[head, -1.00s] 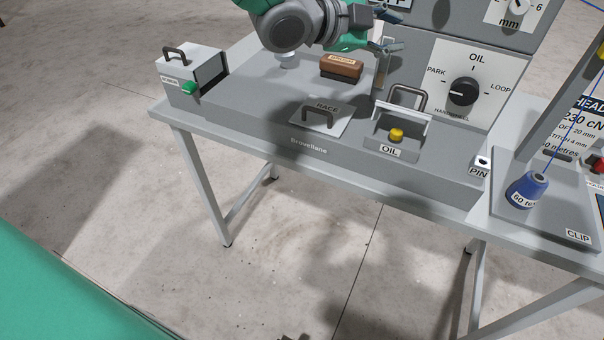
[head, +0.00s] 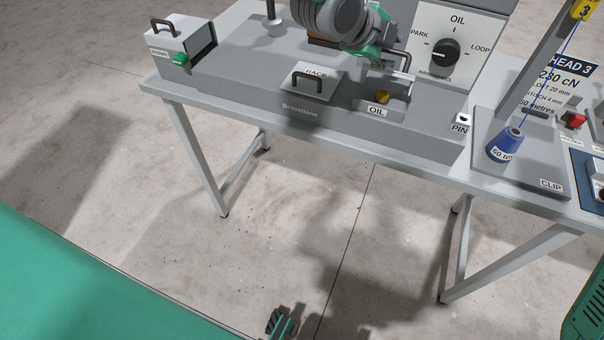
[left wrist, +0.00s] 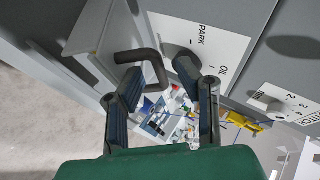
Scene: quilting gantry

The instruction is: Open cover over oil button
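The yellow oil button (head: 383,97) is exposed on the grey machine above the OIL label (head: 378,111). The cover's dark arched handle (head: 404,58) shows behind the button. The cover looks raised, but my left arm hides most of it. My left gripper (head: 388,58) is at the handle. In the left wrist view its two fingers (left wrist: 160,72) are apart, and the handle (left wrist: 143,60) reaches in between them beside the left finger. I cannot tell whether they touch. The light cover panel (left wrist: 100,40) shows at left there. A small part of what looks like my right gripper (head: 280,321) shows low over the floor.
The RACE cover (head: 306,84) with its own handle lies left of the button. The PARK/LOOP dial (head: 445,53) stands on the panel behind right. A blue thread cone (head: 505,147) stands at right.

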